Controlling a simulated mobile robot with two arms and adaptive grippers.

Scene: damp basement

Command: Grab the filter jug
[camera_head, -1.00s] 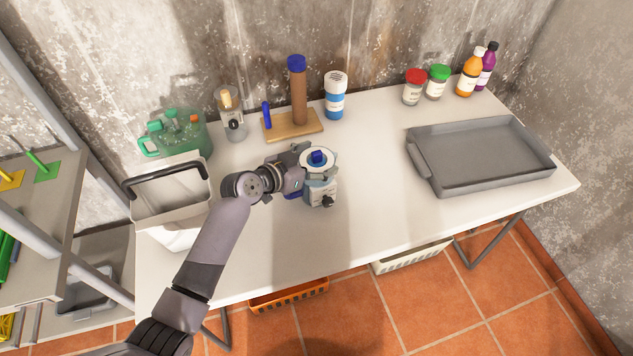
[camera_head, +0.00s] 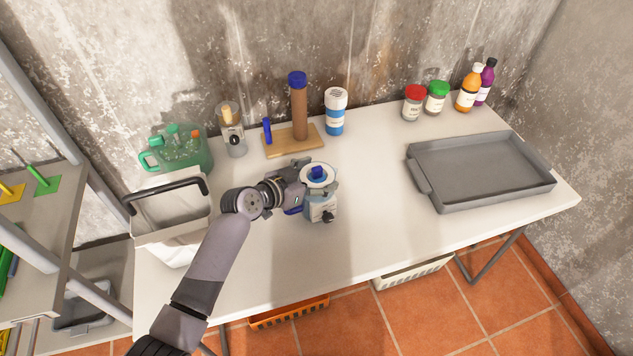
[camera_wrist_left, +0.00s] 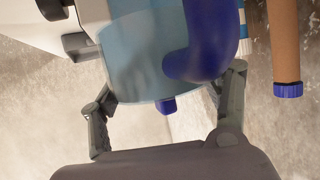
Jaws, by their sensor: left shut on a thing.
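The filter jug (camera_head: 319,206) stands in the left half of the white table in the head view, with a translucent pale blue body, a round light top and a blue piece in it. My left gripper (camera_head: 316,177) is shut on it from the left, one finger at the back and one at the front. In the left wrist view the jug's blue body (camera_wrist_left: 140,60) and thick dark blue handle (camera_wrist_left: 210,40) are between the fingers. A pale lower part with a dark knob (camera_head: 328,216) shows below; I cannot tell whether it belongs to the jug. My right gripper is not in view.
A white bin (camera_head: 172,222) and green jug (camera_head: 178,152) stand left. A wooden board (camera_head: 280,142) with a brown column (camera_head: 299,112) and a blue-white bottle (camera_head: 335,115) stand behind. A grey tray (camera_head: 480,172) lies right. The table (camera_head: 375,195) between is clear.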

